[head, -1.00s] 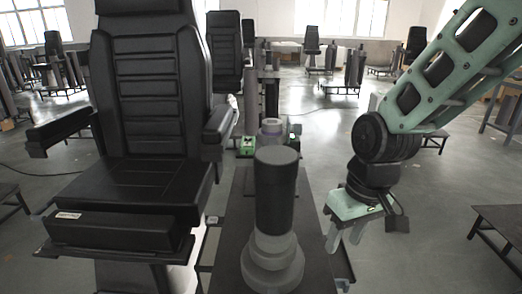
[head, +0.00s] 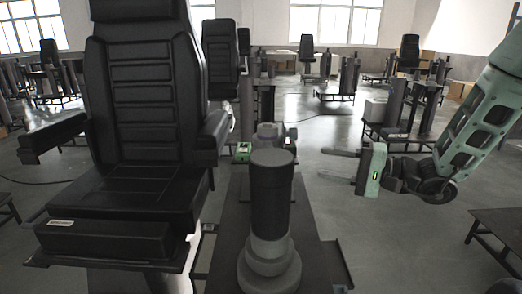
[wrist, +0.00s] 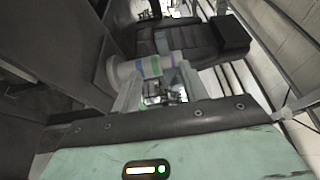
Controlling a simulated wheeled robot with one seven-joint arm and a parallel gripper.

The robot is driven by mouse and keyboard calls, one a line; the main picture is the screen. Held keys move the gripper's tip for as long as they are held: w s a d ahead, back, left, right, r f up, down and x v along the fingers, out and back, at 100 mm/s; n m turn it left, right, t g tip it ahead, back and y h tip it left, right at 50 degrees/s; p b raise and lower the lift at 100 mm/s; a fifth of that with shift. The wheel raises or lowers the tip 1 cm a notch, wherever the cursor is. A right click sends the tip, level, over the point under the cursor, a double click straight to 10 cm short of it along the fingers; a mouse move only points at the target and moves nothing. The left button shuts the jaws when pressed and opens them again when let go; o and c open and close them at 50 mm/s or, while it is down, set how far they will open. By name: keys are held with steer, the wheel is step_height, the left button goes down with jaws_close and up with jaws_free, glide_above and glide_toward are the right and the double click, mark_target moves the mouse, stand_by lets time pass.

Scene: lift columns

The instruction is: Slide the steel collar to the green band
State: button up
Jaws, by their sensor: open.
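In the wrist view a pale grey column (wrist: 122,72) lies across the picture, with a blue band and a green band (wrist: 154,66) around it. It shows beyond my finger tips. I cannot clearly tell the steel collar from the other grey parts. In the head view my gripper (head: 322,163) is open and empty, its two fingers pointing left, to the right of the columns and apart from them. A near column with a black upper part (head: 271,195) and stepped grey lower rings (head: 268,262) stands upright; no coloured bands show on it.
A black chair (head: 135,170) stands left of the columns. A dark narrow platform (head: 315,255) carries the near column. A small green box (head: 243,151) and a grey part (head: 268,131) are behind it. A dark table (head: 500,235) is at the right. Open floor lies between.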

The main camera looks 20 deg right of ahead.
steer(key=p+x, duration=0.2)
steer(key=x, duration=1.5)
steer(key=shift+w, duration=0.25)
jaws_close()
